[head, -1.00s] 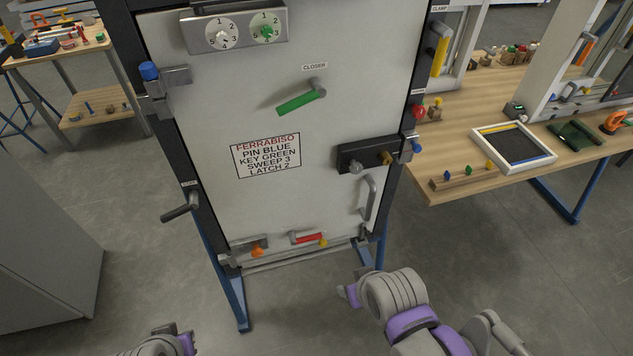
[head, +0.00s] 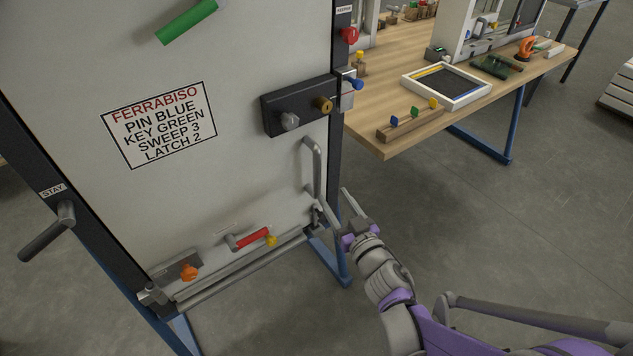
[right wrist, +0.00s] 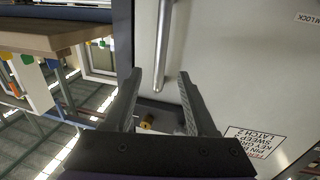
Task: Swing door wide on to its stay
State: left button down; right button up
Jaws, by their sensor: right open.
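The pale grey door (head: 235,60) fills the left of the head view and looks closed in its dark frame. Its vertical grey pull handle (head: 316,168) is near the right edge. My right gripper (head: 333,200) is open and empty at the lower end of this handle. In the right wrist view the handle (right wrist: 167,45) lies in line with the gap between my fingers (right wrist: 158,78); contact cannot be told. The stay (head: 48,232), a dark grey lever under a STAY label, sits on the left frame post. My left gripper is out of view.
A black lock box (head: 300,105) with a grey knob and brass part is above the handle. A red-handled lever (head: 250,238) and an orange knob (head: 189,272) are low on the door. A wooden workbench (head: 385,135) stands to the right. The floor in front is clear.

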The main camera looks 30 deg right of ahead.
aim_at(318, 174)
jog(key=w, duration=0.3)
jog(key=w+b, duration=0.1)
jog(key=w, duration=0.3)
jog(key=w+d+b, duration=0.1)
jog(key=w, duration=0.2)
jog(key=shift+w+d, duration=0.1)
jog(key=shift+w, duration=0.2)
grip_shut()
dwell(1.0)
